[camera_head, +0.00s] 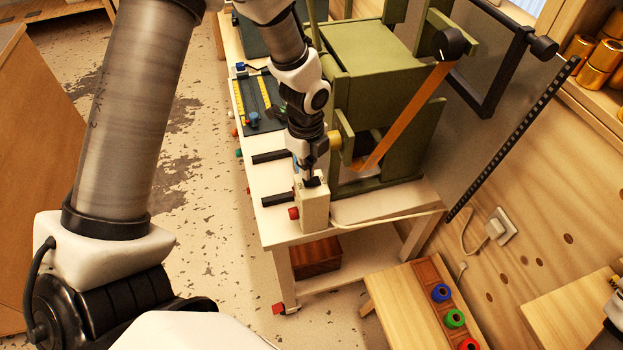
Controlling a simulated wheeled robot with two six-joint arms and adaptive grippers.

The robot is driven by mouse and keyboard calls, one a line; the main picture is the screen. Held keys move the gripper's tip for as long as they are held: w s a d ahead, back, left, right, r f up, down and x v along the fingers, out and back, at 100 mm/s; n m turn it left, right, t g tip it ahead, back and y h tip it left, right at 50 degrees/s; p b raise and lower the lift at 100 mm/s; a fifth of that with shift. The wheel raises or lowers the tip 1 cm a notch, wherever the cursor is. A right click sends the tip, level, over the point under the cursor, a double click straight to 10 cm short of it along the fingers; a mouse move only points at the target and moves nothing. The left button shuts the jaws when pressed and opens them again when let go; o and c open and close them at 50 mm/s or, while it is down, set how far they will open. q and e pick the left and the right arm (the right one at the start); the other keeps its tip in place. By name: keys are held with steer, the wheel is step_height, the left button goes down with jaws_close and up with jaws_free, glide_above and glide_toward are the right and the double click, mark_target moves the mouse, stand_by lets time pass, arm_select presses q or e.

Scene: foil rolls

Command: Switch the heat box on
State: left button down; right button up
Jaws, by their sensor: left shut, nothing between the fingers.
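A small cream box (314,210), which appears to be the heat box, stands upright at the near end of the white workbench. It has a red knob (294,213) on its left side and a dark switch-like part (313,182) on top. My left gripper (308,178) points down at the top of this box, its fingers shut with nothing between them. The fingertips are at or just above the dark part; I cannot tell whether they touch it. The gripper partly hides the box top, and the switch's position cannot be read.
A green machine (375,95) with an orange strap stands right behind the box. A pale cable (390,217) runs along the bench (270,222). A low stool (400,300) holds coloured rings. A wall socket (500,227) is at right. Floor left of the bench is clear.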

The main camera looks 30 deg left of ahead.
arm_select(q)
steer(key=shift+f+b, duration=0.6)
steer(key=shift+f, duration=0.6)
stand_by(0.5)
steer(key=shift+r, duration=0.1)
step_height(320, 180, up, 7)
steer(key=p, duration=0.7)
steer(key=shift+p, duration=0.4)
